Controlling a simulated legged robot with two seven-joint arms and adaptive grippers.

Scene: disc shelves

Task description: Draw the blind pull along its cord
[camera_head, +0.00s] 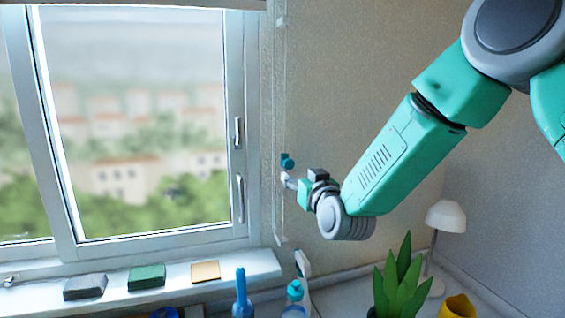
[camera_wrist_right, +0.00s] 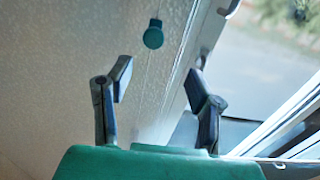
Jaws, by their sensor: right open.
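The blind pull is a small teal knob (camera_head: 287,160) by the thin cord (camera_head: 283,100) on the wall right of the window. In the right wrist view the teal knob (camera_wrist_right: 153,38) hangs beyond the fingertips, between their lines. My right gripper (camera_head: 289,181) is just below the knob in the head view. In the right wrist view my right gripper (camera_wrist_right: 160,76) is open, with nothing between its fingers. I see a gap between the fingertips and the knob there. My left gripper is in neither view.
The window (camera_head: 140,120) is at the left. Its sill (camera_head: 225,270) bears a grey, a green and a tan block. Below stand a blue bottle (camera_head: 242,295), a teal-capped bottle (camera_head: 295,292), a plant (camera_head: 400,280), a yellow cup (camera_head: 457,306) and a white lamp (camera_head: 446,216).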

